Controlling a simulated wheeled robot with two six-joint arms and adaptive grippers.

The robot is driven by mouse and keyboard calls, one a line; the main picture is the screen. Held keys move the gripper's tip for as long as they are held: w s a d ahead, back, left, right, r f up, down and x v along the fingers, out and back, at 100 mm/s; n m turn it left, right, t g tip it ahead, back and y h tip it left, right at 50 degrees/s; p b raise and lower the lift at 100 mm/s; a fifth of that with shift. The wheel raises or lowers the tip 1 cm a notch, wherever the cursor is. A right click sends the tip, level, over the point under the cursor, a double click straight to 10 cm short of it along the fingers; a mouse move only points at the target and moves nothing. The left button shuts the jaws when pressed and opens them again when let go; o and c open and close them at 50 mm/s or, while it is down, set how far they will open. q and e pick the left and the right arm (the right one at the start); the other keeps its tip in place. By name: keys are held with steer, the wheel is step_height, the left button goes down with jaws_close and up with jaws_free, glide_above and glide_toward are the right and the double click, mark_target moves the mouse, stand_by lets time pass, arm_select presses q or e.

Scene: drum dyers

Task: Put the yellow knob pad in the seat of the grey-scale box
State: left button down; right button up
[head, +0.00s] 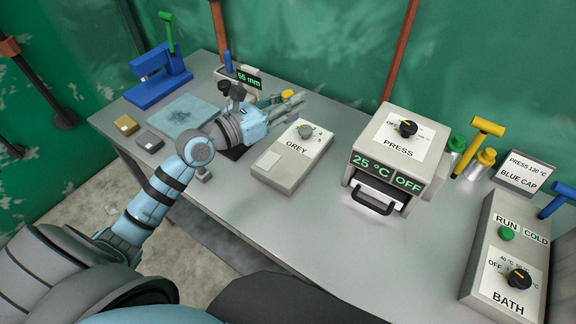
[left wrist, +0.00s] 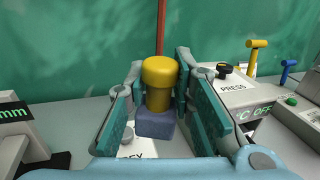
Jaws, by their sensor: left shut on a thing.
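My left gripper (head: 290,102) is above the table, just behind the far end of the grey-scale box (head: 280,179). In the left wrist view its fingers (left wrist: 158,110) are shut on the yellow knob pad (left wrist: 159,82), a yellow knob standing upright on a blue-grey pad. In the head view only a bit of the yellow knob (head: 288,94) shows between the fingers. The box is pale, labelled GREY, with a grey dial at its far end and a lighter square patch (head: 267,160) at its near end. My right gripper is not in view.
The press (head: 398,145) stands right of the grey-scale box, with the bath box (head: 506,262) farther right. A 55 mm gauge (head: 247,79) stands behind my left wrist. A blue stand (head: 158,80), a teal sheet and small blocks lie left. The front table area is clear.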

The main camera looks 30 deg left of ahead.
arm_select(q)
step_height(320, 180, down, 20)
steer(key=b, duration=1.2)
steer(key=shift+s+a+r, duration=0.1)
steer(key=shift+r, duration=0.1)
steer(key=c, duration=1.8)
jaws_free()
steer(key=shift+f, duration=0.15)
steer(key=o, duration=0.4)
steer(key=shift+o, duration=0.2)
